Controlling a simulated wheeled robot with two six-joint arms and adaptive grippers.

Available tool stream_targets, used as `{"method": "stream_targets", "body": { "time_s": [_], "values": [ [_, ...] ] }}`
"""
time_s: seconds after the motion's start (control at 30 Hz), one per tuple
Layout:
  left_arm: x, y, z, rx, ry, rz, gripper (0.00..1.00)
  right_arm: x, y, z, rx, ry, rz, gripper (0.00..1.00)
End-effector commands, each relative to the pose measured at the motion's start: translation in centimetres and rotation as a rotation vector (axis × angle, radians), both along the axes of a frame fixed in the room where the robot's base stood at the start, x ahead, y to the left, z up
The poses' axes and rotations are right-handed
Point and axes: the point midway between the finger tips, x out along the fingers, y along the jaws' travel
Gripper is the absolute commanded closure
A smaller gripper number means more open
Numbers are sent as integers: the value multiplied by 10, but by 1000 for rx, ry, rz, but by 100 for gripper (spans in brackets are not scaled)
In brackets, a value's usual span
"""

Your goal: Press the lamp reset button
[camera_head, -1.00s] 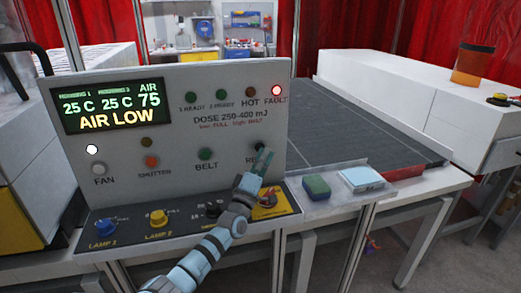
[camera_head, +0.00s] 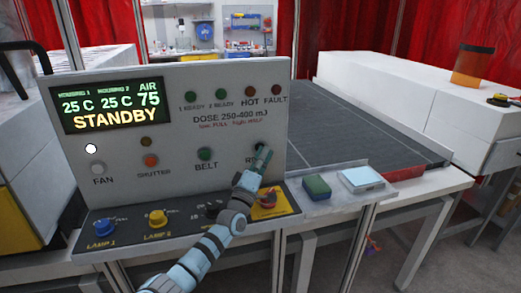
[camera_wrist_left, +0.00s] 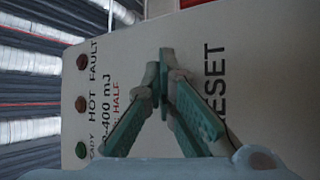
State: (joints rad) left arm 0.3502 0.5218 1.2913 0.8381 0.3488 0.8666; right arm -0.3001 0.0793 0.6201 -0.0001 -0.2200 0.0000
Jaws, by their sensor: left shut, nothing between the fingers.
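The grey control panel (camera_head: 180,120) shows STANDBY on its display (camera_head: 110,106). The FAULT lamp (camera_head: 276,89) is dark. My left gripper (camera_head: 263,152) is shut and empty, its fingertips at the panel's lower right, over the spot above the RESET label. The button there is mostly hidden behind the fingers, and I cannot tell whether they touch it. In the left wrist view the fingers (camera_wrist_left: 164,60) come together at the panel face beside the RESET label (camera_wrist_left: 213,85). My right gripper is not in view.
The panel also carries a green BELT button (camera_head: 205,154), an orange SHUTTER button (camera_head: 151,161) and a FAN button (camera_head: 98,169). Below are a blue knob (camera_head: 105,227), a yellow knob (camera_head: 157,218) and a red switch (camera_head: 268,197).

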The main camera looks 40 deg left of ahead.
Motion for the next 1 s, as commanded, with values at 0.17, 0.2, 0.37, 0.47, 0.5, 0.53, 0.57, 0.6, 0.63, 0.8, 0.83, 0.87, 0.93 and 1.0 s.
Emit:
{"method": "stream_targets", "body": {
  "time_s": [0.17, 0.2, 0.37, 0.47, 0.5, 0.53, 0.57, 0.6, 0.63, 0.8, 0.83, 0.87, 0.93, 1.0],
  "values": [
    [0, 0, 1, 0, 0, 0, 100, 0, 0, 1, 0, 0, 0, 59],
    [-1, -1, 1, 0, 0, 0, 100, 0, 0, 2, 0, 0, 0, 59],
    [-5, -7, 3, -1, 0, 0, 100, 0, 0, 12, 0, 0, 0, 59],
    [-8, -11, 3, -1, 1, -1, 100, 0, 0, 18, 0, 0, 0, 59],
    [-9, -13, 2, 0, 0, 0, 100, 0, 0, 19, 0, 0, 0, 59],
    [-10, -13, 2, 0, 0, 0, 100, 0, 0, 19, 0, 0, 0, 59],
    [-10, -14, 2, 0, 0, 0, 100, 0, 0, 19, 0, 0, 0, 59],
    [-10, -14, 1, 0, -1, 0, 100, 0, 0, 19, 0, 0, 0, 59],
    [-10, -14, 1, 0, -1, 0, 100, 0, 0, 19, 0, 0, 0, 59],
    [-10, -14, 0, 0, 0, 0, 100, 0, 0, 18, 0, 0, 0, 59],
    [-10, -14, 0, 0, 0, 0, 100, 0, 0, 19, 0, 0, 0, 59],
    [-11, -15, 1, 0, 0, 0, 100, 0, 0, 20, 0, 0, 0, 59],
    [-13, -19, 2, 0, 1, -1, 100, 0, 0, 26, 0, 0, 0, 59],
    [-17, -24, 3, -1, 2, -2, 100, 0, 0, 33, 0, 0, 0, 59]
  ]
}}
